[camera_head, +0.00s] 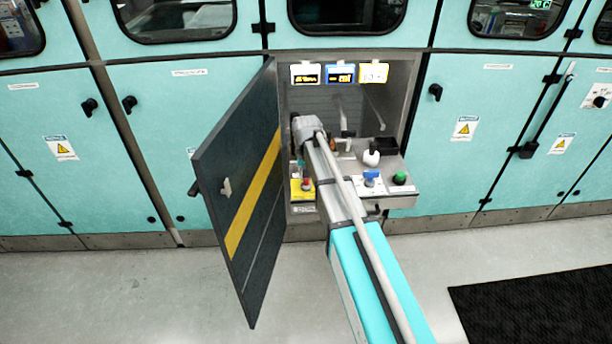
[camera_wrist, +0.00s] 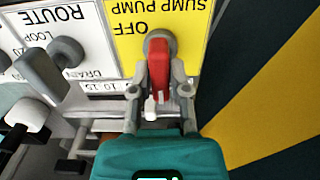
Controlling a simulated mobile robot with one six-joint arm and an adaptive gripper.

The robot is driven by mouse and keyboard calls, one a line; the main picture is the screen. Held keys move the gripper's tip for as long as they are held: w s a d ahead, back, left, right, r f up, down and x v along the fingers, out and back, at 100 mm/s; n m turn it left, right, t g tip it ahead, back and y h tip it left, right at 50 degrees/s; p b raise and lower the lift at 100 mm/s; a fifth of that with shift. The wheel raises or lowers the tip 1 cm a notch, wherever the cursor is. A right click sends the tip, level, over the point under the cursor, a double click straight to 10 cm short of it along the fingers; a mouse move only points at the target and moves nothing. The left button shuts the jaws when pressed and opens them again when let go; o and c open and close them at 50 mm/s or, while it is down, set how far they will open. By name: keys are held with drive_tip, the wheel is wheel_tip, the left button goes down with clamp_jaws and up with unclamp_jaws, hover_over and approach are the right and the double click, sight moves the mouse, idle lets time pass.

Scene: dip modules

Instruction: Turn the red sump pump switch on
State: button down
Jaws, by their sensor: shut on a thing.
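The red sump pump switch (camera_wrist: 159,68) is a lever on a round grey hub, set on a yellow plate (camera_wrist: 122,45) printed SUMP PUMP and OFF, upside down in the wrist view. The lever points away from the hub toward my gripper's palm. No ON mark shows. My gripper (camera_wrist: 160,84) has its grey fingers on both sides of the red lever and is shut on it. In the head view the yellow plate (camera_head: 296,191) and the red switch (camera_head: 307,183) sit low in the open cabinet, just left of my arm.
An open dark door (camera_head: 240,190) with a yellow stripe stands close at the left. A grey lever (camera_wrist: 48,72) on a white ROUTE plate (camera_wrist: 75,25) is beside the switch. A blue knob (camera_head: 371,175) and green button (camera_head: 400,177) lie right of my arm.

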idle(0.3)
drive_tip(key=c, duration=0.6)
unclamp_jaws()
drive_tip(key=shift+m, duration=0.3)
